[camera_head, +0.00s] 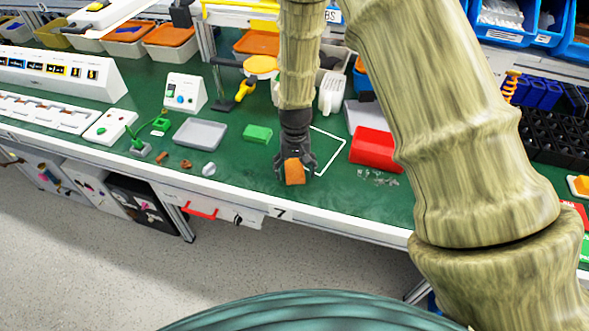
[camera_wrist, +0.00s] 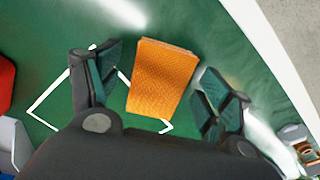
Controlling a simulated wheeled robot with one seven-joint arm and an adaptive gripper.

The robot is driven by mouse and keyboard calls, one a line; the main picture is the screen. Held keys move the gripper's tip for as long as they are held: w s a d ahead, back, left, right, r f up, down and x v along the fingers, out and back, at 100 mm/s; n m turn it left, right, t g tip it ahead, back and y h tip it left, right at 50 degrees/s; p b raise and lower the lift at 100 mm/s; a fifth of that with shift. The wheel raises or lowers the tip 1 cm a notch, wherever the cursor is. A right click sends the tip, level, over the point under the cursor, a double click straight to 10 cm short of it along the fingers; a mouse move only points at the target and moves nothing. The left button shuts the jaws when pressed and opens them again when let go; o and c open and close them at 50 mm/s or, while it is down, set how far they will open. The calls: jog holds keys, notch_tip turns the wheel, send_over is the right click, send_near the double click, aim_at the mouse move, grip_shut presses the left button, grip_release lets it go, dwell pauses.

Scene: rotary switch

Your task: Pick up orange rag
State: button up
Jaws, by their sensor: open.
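The orange rag (camera_head: 295,172) is a small folded block near the front edge of the green bench top. In the wrist view the rag (camera_wrist: 162,80) lies between my two open fingers, with a gap on each side. My gripper (camera_head: 296,170) points down over the rag in the head view, with a finger on either side of it. In the wrist view my gripper (camera_wrist: 160,95) is open and holds nothing. I cannot tell how far the fingertips are above the bench.
A white outlined square (camera_head: 333,140) is marked on the bench behind the rag. A red bin (camera_head: 374,149) stands to the right, with small clear pieces beside it. A green block (camera_head: 257,133) and a grey tray (camera_head: 200,133) are to the left. The bench's front edge (camera_head: 330,219) is close.

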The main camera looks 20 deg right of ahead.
aim_at(296, 173)
jog(key=shift+c, duration=0.4)
jog(key=c, duration=1)
jog(key=shift+o, duration=0.2)
jog(key=shift+r, duration=0.15)
jog(key=shift+r+b, duration=0.45)
jog(key=shift+r, duration=0.5)
jog(key=shift+s+r+b, duration=0.35)
jog(key=shift+r, duration=0.3)
jog(key=s+d+r+b, duration=0.1)
jog(key=s+b, duration=0.2)
jog(key=s, duration=1.2)
jog(key=shift+d+r, duration=0.25)
jog(key=shift+s, duration=0.1)
